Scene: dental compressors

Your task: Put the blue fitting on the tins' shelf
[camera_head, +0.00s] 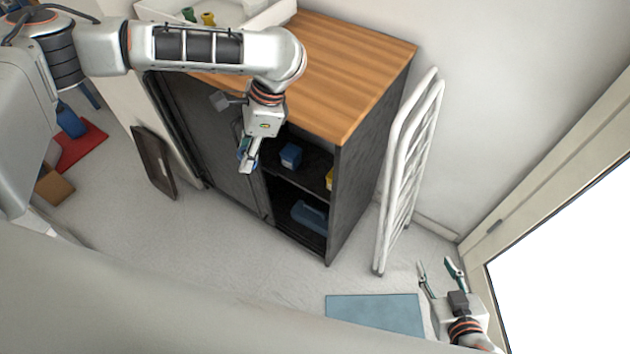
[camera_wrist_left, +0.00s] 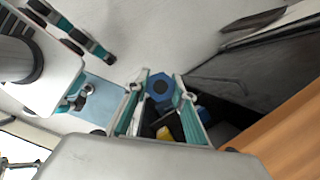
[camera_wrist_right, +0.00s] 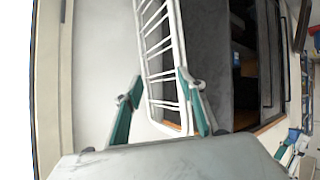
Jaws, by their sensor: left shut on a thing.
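My left gripper (camera_head: 247,160) is shut on the blue fitting (camera_wrist_left: 160,88), a hexagonal piece with a dark round centre. In the head view the fitting (camera_head: 241,154) is mostly hidden by the fingers, in front of the dark cabinet. The cabinet's open side shows an upper shelf with a small blue box (camera_head: 291,155), perhaps a tin, and a yellow one (camera_head: 330,179) partly hidden by the side wall. The gripper is apart from them, to their left. My right gripper (camera_head: 442,272) is open and empty at the lower right, far from the cabinet.
A blue case (camera_head: 309,216) lies in the lower compartment. The cabinet's wooden top (camera_head: 345,75) overhangs the opening, with a white tray (camera_head: 270,18) at its back. A white folding ladder (camera_head: 404,170) leans right of the cabinet. A blue mat (camera_head: 375,309) lies on the floor.

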